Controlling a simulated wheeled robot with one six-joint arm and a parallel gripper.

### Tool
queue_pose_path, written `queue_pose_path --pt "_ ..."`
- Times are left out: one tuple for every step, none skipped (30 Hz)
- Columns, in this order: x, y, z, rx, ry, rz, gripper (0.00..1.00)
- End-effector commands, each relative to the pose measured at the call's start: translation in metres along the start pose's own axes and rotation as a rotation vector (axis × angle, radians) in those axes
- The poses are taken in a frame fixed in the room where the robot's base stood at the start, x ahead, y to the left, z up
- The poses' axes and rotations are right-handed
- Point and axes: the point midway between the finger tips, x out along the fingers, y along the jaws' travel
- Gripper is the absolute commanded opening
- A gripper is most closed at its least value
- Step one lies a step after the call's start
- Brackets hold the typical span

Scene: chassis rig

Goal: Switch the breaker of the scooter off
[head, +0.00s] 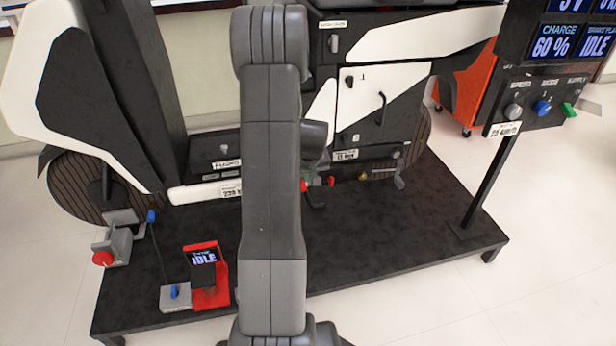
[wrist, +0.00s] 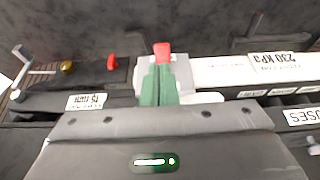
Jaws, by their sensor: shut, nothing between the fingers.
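The scooter (head: 385,100) stands on a dark platform, with white and black panels. A red lever tip (wrist: 162,49) on a light grey block (wrist: 183,72) looks like the breaker, though no label on it is readable. The red part also shows in the head view (head: 303,186), beside my arm. My gripper (wrist: 160,70) is shut and empty; its green fingers point at the grey block, right by the red tip. I cannot tell whether they touch. In the head view my arm hides most of the gripper and the block.
A second red knob (wrist: 112,62) and a brass fitting (wrist: 67,67) sit left of the fingers in the wrist view. A fuse panel label (head: 226,163) is nearby.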

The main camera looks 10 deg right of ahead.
Motion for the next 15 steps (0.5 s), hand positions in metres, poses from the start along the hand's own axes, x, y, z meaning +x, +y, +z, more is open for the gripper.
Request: queue_pose_path --pt "-0.011 0.001 0.013 0.004 -0.005 0.000 0.00" --pt "-0.016 0.001 0.018 0.005 -0.005 0.000 0.00" --pt "-0.022 0.001 0.025 0.005 -0.004 0.000 0.00" --pt "-0.026 0.001 0.031 0.006 -0.004 0.000 0.00" --pt "-0.030 0.001 0.036 0.005 -0.003 0.001 0.00" --pt "-0.035 0.001 0.042 0.004 -0.004 0.000 0.00" --pt "-0.038 0.001 0.047 0.005 -0.004 0.000 0.00" --pt "-0.042 0.001 0.051 0.004 -0.003 0.000 0.00" --pt "-0.045 0.001 0.056 0.004 -0.003 0.000 0.00" --pt "-0.047 0.001 0.059 0.004 -0.003 0.000 0.00" --pt "-0.050 0.001 0.062 0.004 -0.003 0.000 0.00" --pt "-0.052 0.001 0.065 0.003 -0.003 0.000 0.00" --pt "-0.054 0.001 0.067 0.003 -0.003 0.000 0.00" --pt "-0.055 0.001 0.069 0.003 -0.003 0.000 0.00" --pt "-0.056 0.001 0.070 0.003 -0.003 0.000 0.00"
